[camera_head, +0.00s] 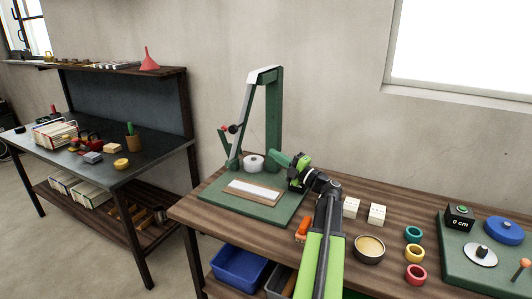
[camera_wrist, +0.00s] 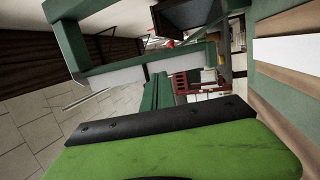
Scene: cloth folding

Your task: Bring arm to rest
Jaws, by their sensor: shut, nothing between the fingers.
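My gripper (camera_head: 281,157) is at the end of my green and black arm, above the right back part of a green base plate (camera_head: 278,216). Its dark green fingers are shut and empty; they also show close together in the wrist view (camera_wrist: 158,92). A wooden board with a flat white strip (camera_head: 254,190) lies on the plate, left of and below my gripper. The strip also shows at the upper right of the wrist view (camera_wrist: 298,42). I cannot tell whether it is cloth.
A tall green stand (camera_head: 273,120) rises behind my gripper, with a white roll (camera_head: 253,162) near its foot. White blocks (camera_head: 377,213), a round tin (camera_head: 369,249) and coloured rings (camera_head: 414,234) stand right of my arm. A blue bin (camera_head: 238,268) sits below the tabletop.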

